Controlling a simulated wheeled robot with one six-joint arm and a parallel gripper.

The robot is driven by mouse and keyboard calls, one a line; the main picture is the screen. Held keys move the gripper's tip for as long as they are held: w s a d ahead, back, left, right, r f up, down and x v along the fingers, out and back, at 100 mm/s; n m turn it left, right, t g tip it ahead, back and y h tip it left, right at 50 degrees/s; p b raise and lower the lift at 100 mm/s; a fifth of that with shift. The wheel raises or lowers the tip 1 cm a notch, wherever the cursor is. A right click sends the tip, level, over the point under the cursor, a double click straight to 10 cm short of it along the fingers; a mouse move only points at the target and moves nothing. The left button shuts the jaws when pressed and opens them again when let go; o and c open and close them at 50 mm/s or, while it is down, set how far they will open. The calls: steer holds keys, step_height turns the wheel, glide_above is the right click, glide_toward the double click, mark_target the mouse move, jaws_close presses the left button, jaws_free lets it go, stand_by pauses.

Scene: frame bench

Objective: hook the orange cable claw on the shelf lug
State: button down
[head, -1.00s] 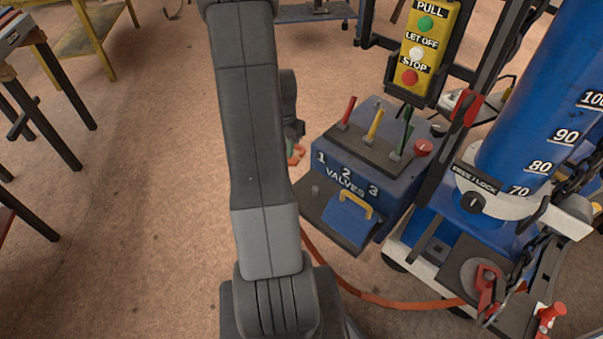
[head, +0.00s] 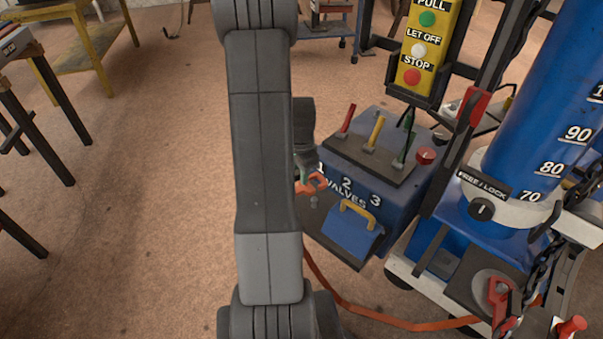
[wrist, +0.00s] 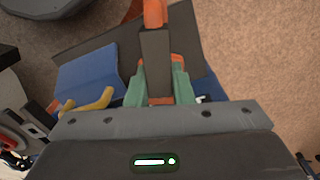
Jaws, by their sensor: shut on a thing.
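My gripper (wrist: 160,66) has green fingers shut on the dark shank of the orange cable claw (wrist: 155,13). The claw's orange end points away from the fingers in the wrist view. In the head view the claw (head: 314,183) shows just right of my arm, at the left side of the valve box. A dark shelf (head: 335,245) juts from the front of that box. A small grey stub, perhaps the lug (head: 313,201), shows just below the claw; I cannot tell whether they touch. My arm hides part of the gripper.
The blue valve box (head: 385,190) carries three levers and a red knob. A yellow-handled blue block (head: 345,232) sits on its front. An orange cable (head: 385,320) runs along the floor. A blue cylinder (head: 545,110) stands at right.

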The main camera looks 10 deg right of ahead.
steer(key=shift+f+b, duration=3.65)
steer(key=shift+f, duration=1.55)
steer(key=c, duration=1.2)
jaws_free()
step_height(320, 180, up, 14)
steer(key=p, duration=0.3)
steer(key=shift+f, duration=0.1)
